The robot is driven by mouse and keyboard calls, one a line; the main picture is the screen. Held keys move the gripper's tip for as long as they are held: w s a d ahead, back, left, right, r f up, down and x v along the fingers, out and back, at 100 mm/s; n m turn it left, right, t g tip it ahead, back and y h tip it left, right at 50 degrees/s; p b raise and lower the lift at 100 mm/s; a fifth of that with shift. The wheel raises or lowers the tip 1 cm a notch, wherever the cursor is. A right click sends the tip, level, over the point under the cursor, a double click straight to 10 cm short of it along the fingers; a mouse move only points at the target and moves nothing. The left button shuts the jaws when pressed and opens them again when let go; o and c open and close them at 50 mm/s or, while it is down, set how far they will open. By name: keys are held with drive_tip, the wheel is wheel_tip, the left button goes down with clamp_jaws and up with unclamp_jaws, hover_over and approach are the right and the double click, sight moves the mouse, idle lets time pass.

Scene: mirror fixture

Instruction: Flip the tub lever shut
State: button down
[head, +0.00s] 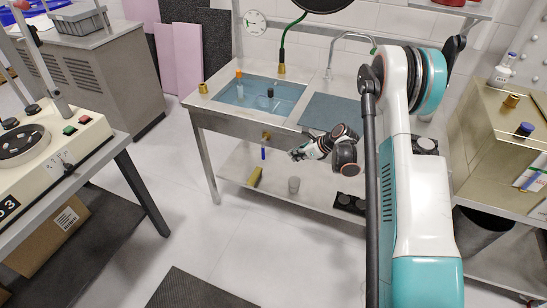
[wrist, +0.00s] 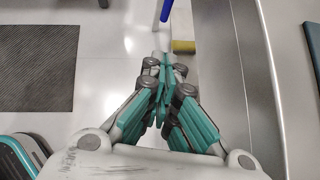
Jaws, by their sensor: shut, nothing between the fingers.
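The tub (head: 285,88) is a steel basin of blue liquid set in a bench. Under its front edge is a brass valve (head: 266,137) with a blue lever (head: 263,153) that hangs straight down. The lever's end also shows at the top edge of the wrist view (wrist: 166,10). My gripper (head: 293,155) is in front of the bench, just right of the lever in the head view. In the wrist view my gripper (wrist: 163,58) has its fingers together and empty. The lever shows beyond the fingertips with a gap between them in the picture. The valve is outside the wrist view.
A yellow block (head: 255,177), a grey cup (head: 294,185) and black items (head: 350,202) are on the bench's lower shelf. A bench leg (head: 205,160) stands left of the lever. A cream machine (head: 45,140) is on the left table. The floor (head: 185,225) between is clear.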

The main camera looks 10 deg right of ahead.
sight(263, 151)
drive_tip(key=w+a+r+b+x, duration=0.1)
drive_tip(key=b+x, duration=0.4)
drive_tip(key=x, duration=0.7)
drive_tip(key=shift+w+a+r, duration=0.2)
drive_tip(key=shift+w+a, duration=0.15)
drive_tip(key=shift+w, duration=0.15)
